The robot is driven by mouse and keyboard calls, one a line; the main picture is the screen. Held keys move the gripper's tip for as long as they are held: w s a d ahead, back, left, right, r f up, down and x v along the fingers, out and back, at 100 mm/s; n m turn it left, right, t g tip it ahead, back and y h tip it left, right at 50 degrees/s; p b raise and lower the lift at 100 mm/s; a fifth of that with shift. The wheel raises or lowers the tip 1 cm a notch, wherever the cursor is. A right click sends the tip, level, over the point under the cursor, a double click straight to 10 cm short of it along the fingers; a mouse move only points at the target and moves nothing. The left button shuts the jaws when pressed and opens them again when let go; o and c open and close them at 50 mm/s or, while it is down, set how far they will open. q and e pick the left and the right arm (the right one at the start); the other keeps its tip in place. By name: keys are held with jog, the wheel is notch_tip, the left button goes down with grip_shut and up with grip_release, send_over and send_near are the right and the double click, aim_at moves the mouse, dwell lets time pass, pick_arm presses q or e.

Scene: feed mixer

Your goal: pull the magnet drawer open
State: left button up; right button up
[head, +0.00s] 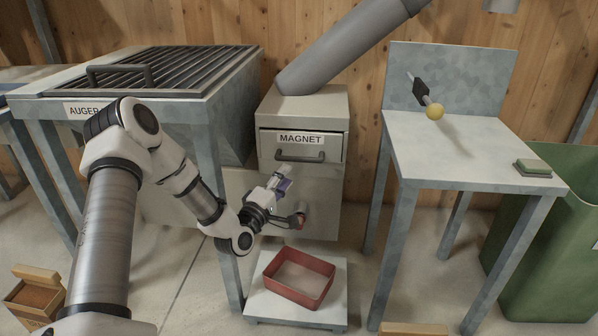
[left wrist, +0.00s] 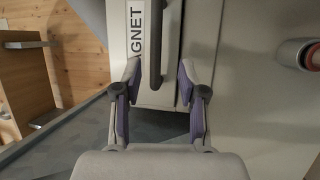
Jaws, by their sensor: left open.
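The magnet drawer (head: 327,149) is a light grey front labelled MAGNET in the upper part of a grey cabinet, and it looks shut. Its dark bar handle (head: 300,157) runs across the front below the label. My left gripper (head: 281,184) is open just below and in front of the handle. In the left wrist view the drawer front (left wrist: 137,45) appears turned on its side. The handle (left wrist: 155,45) lies between the directions of the two spread fingers (left wrist: 160,72), and I see no grip on it. My right gripper is in neither view.
A red tray (head: 300,290) sits on a low stand below the cabinet. A red-ringed round part (left wrist: 308,55) is on the cabinet's lower face. The auger hopper (head: 150,75) stands left, and a metal table (head: 440,140) right. A grey pipe (head: 345,45) rises from the cabinet top.

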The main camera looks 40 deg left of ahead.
aim_at(298, 161)
pick_arm(q)
jog(key=b+x, duration=0.3)
jog(key=x, duration=0.4)
jog(key=shift+w+r, duration=0.2)
jog(key=shift+w, duration=0.1)
jog(key=shift+w+r, duration=0.1)
jog(key=shift+w, duration=0.05)
grip_shut()
